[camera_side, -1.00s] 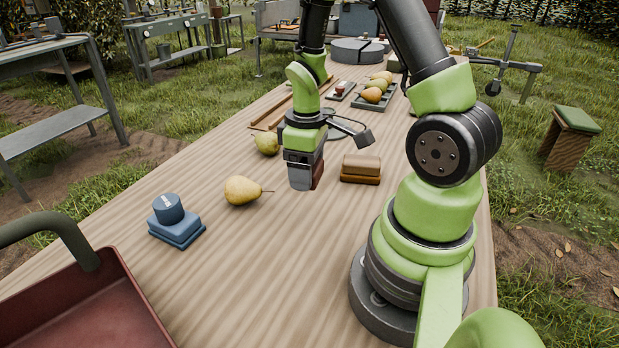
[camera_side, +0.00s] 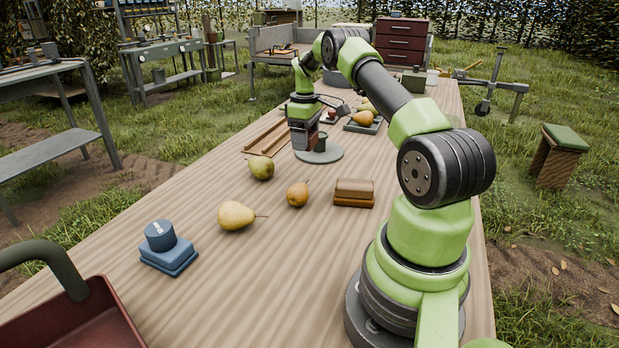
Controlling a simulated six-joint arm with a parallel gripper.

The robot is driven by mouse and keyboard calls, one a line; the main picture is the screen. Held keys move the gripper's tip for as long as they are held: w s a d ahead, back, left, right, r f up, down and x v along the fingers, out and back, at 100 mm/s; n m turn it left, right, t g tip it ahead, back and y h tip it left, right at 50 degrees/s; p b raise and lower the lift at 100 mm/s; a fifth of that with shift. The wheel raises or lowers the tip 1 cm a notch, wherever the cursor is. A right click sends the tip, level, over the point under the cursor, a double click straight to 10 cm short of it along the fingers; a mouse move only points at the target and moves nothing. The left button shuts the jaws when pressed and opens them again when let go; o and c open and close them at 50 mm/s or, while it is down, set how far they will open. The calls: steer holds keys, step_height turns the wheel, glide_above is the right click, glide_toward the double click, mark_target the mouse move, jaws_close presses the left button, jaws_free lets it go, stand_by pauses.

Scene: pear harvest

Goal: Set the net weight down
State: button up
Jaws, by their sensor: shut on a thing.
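The net weight (camera_side: 332,154) looks like a flat grey round disc with a short dark upright knob. My gripper (camera_side: 306,143) is over the disc's left part, pointing down beside the knob. It is shut on the net weight, but the jaws hide where they grip it.
A small brown pear (camera_side: 298,194), a green pear (camera_side: 261,168) and a yellow pear (camera_side: 236,215) lie nearer. A brown block (camera_side: 353,192), a blue stamp-like object (camera_side: 167,247) and a red crate (camera_side: 75,318) stand on the table. Wooden rails (camera_side: 267,138) lie left of the disc.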

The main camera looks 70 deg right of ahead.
mark_target(309, 177)
steer(key=shift+s+d, duration=0.2)
steer(key=shift+d, duration=0.55)
step_height(309, 177, down, 10)
steer(key=shift+r, duration=0.1)
steer(key=o, duration=1.1)
